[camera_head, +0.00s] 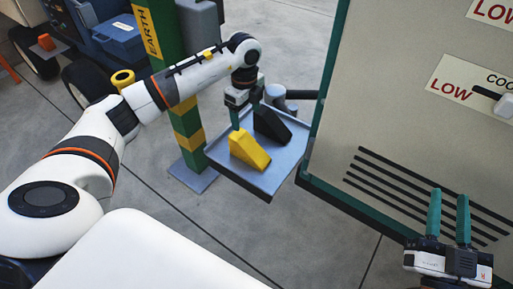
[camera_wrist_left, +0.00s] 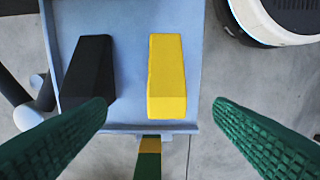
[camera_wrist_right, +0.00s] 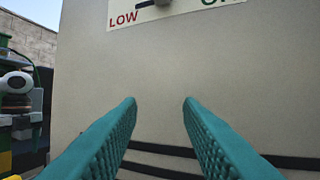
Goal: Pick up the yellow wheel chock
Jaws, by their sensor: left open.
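The yellow wheel chock (camera_head: 249,151) is a wedge lying on a blue-grey tray (camera_head: 229,168). In the left wrist view the yellow chock (camera_wrist_left: 166,78) lies between the spread fingers in the picture, nearer the middle. A black chock (camera_head: 272,123) lies beside it on the same tray, also in the left wrist view (camera_wrist_left: 90,70). My left gripper (camera_head: 246,117) is open and empty above the tray, pointing down. My right gripper (camera_head: 449,215) is open and empty in front of the beige cabinet, far from the chocks.
The beige cabinet (camera_head: 400,120) with "LOW" labels stands right of the tray. A green and yellow post (camera_head: 187,125) marked "EARTH" stands behind and left of the tray. A vehicle with black wheels (camera_head: 88,80) is at upper left. Concrete floor (camera_head: 190,225) lies clear below.

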